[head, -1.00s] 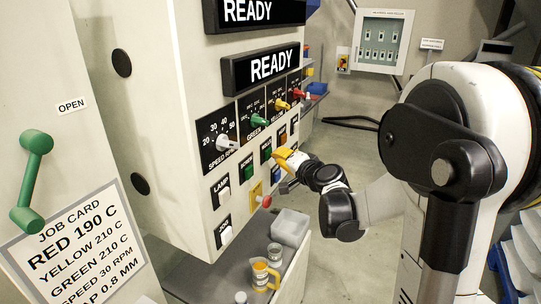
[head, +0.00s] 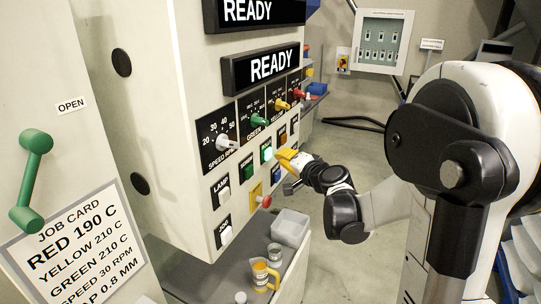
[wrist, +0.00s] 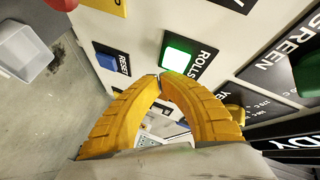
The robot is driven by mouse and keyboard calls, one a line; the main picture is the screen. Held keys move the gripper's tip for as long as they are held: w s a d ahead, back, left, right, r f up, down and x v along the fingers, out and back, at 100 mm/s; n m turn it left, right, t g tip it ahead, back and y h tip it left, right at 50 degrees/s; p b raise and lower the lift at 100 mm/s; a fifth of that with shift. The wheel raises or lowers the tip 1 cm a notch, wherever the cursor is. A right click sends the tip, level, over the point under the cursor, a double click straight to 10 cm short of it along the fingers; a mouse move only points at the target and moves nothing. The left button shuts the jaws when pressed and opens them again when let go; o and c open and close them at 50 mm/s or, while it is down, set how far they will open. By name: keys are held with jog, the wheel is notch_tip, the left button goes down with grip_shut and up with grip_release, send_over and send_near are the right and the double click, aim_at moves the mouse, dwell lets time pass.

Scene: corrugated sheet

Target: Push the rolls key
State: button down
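In the head view the lit key (head: 267,151) is on the machine's front panel, just left of my gripper (head: 280,156). My gripper's yellow fingers (wrist: 162,75) meet at their tips, shut with nothing between them. In the wrist view the tips overlap the picture edge of the key's frame; I cannot tell whether they touch it.
A blue reset key (wrist: 113,63) sits beside the rolls key. A green screw key (head: 247,172), a white lamp key (head: 223,197) and a red emergency knob (head: 265,201) are nearby. Temperature dials (head: 260,120) are above. A shelf below holds a grey bin (head: 290,229) and a jug (head: 264,276).

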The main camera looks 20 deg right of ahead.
jog(key=s+d, duration=0.3)
jog(key=s, duration=0.1)
jog(key=shift+s+d, duration=0.35)
jog(key=shift+s, duration=0.05)
dwell(0.4)
jog(key=s+a+f+n+g+y+b, duration=0.1)
jog(key=s+a+n+g, duration=0.2)
jog(key=a, duration=0.5)
jog(key=s+a+f+n+g+y, duration=0.1)
jog(key=s+a+n, duration=0.25)
jog(key=a, duration=0.35)
jog(key=s+a+f+n+g+h+b, duration=0.1)
jog(key=s+a+f+n+g, duration=0.1)
jog(key=s, duration=0.7)
jog(key=s+a+f+n+g+h, duration=0.1)
jog(key=s+a+f+n+g, duration=0.1)
jog(key=s, duration=0.7)
notch_tip(320, 180, down, 2)
jog(key=shift+s+a+f+n+g+h+b, duration=0.1)
jog(key=shift+s+a+n+g+h+b, duration=0.25)
jog(key=shift+a+n, duration=0.45)
